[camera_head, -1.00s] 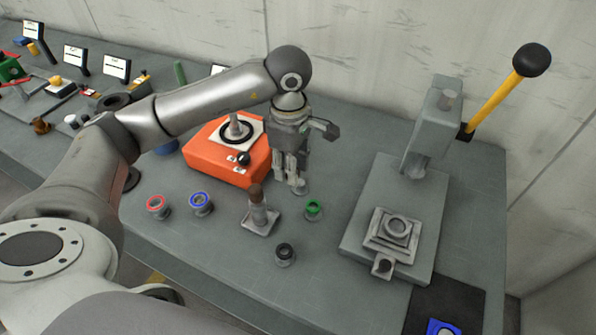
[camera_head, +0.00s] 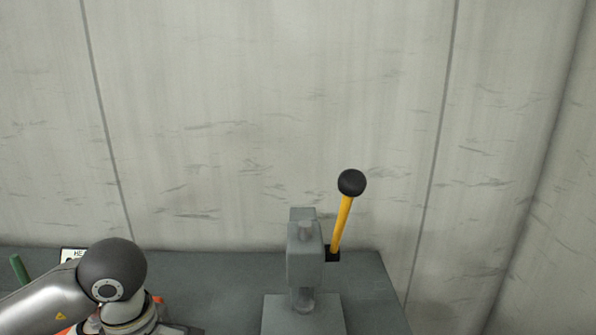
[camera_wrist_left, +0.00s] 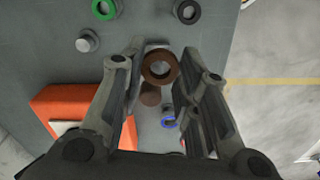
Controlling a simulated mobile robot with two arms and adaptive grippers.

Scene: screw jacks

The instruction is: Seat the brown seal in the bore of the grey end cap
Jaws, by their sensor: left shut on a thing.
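In the left wrist view, my left gripper (camera_wrist_left: 159,66) is shut on the brown seal (camera_wrist_left: 147,77), a ring with an open middle held between the fingertips. Another brown piece (camera_wrist_left: 150,97) shows below it, partly hidden. A small grey round piece (camera_wrist_left: 88,41) stands on the bench to the left; I cannot tell whether it is the end cap. A dark grey ring part (camera_wrist_left: 187,12) lies at the top, apart from the gripper. In the head view my left gripper is below the frame edge; only my wrist shows. My right gripper is in no view.
The grey press (camera_head: 304,258) with a yellow lever (camera_head: 342,224) stands at the bench's back right. The bench edge is right.

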